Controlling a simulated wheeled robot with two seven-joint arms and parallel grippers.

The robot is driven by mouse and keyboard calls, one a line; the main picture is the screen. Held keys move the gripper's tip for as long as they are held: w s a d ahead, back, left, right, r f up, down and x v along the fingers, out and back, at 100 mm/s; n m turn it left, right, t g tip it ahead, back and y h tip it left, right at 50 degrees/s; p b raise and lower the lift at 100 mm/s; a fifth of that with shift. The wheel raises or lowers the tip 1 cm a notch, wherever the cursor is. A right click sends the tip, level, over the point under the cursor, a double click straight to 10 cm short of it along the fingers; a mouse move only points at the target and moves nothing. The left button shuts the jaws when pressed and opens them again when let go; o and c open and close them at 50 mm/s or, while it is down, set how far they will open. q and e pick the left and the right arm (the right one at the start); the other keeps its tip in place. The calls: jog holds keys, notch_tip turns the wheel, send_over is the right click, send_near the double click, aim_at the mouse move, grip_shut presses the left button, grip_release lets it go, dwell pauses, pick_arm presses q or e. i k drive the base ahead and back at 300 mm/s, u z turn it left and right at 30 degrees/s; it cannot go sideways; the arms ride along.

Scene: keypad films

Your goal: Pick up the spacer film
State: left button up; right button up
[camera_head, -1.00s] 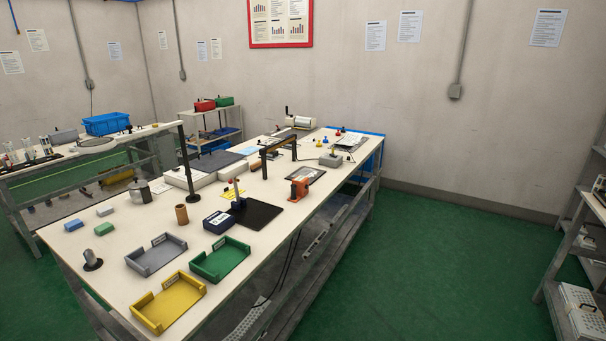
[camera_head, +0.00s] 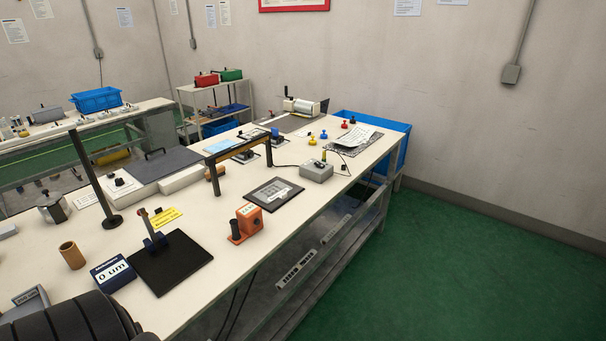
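I cannot make out for certain which sheet is the spacer film. A light sheet with print (camera_head: 356,137) lies on a speckled dark mat at the far right end of the table. A dark-framed plate (camera_head: 287,204) with a grey panel and small pale pieces lies at the middle right of the table (camera_head: 222,235). A blue sheet (camera_head: 221,146) shows by the dark bridge frame. Neither gripper is in view. A dark ribbed part, apparently of my own arm, covers the lower left corner.
A black pad with a stand (camera_head: 176,265), a blue gauge box reading "0 um" (camera_head: 114,274) and an orange device (camera_head: 246,222) stand near the front edge. A grey box (camera_head: 316,172) and blue bin (camera_head: 385,126) are farther back. Green floor (camera_head: 440,270) right of the table is clear.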

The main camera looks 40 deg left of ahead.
aim_at(278, 189)
jog(key=i, duration=1.5)
jog(key=u, duration=1.15)
